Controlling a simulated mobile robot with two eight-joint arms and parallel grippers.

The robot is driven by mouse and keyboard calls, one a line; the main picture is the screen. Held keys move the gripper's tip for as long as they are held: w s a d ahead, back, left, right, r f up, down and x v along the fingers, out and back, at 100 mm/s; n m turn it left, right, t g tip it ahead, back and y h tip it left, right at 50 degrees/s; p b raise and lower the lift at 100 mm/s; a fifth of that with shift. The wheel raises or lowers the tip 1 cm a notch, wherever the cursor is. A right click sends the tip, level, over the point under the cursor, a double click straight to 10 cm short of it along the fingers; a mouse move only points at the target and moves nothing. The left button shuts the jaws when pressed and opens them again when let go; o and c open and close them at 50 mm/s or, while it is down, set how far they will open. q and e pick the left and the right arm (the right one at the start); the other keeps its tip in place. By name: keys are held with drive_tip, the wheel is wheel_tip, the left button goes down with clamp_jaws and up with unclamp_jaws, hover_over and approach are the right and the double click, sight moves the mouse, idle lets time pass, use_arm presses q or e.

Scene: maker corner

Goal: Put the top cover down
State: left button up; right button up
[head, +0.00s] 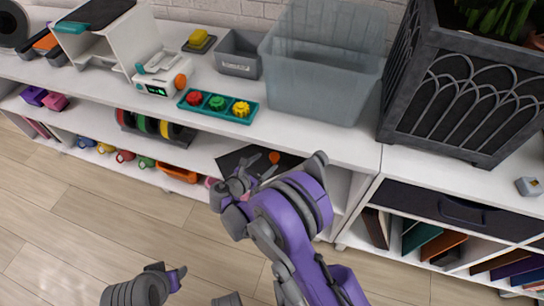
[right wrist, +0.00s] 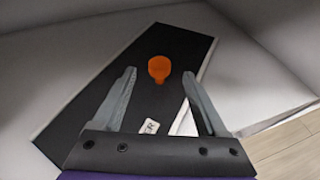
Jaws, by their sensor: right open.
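A flat black panel (right wrist: 115,85) with a pale edge lies on the white lower shelf; it also shows in the head view (head: 236,157). It may be the top cover; I cannot tell for sure. An orange rounded piece (right wrist: 159,69) like a knob sits on it, and a small pale label (right wrist: 151,127) lies nearer the gripper. My right gripper (right wrist: 158,75) is open and empty, its fingers apart over the panel on either side of the orange piece. In the head view, my right gripper (head: 247,175) is at the shelf front.
The shelf top (head: 300,133) above holds a teal tray (head: 228,116) with coloured gears, a clear bin (head: 325,70), a grey bin (head: 238,56) and a white device (head: 162,76). A dark planter (head: 460,90) stands right.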

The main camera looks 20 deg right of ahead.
drive_tip(key=v, duration=0.4)
drive_tip(key=shift+s+a+r, duration=0.1)
drive_tip(key=shift+s+a, duration=0.1)
drive_tip(key=s+d+r+m+g+y, duration=0.45)
drive_tip(key=s+d+r+m, duration=0.35)
drive_tip(key=s+d+m, duration=0.3)
drive_tip(key=s+a+r+m+y, duration=0.2)
drive_tip(key=s+m+y, duration=0.4)
drive_tip(key=s+m, duration=0.7)
drive_tip(key=s, duration=0.4)
drive_tip(key=shift+s+a+r+m, duration=0.15)
drive_tip(key=shift+s+a+m, duration=0.1)
drive_tip(key=shift+a+m, duration=0.15)
drive_tip(key=shift+d, duration=0.1)
drive_tip(key=shift+c, duration=0.3)
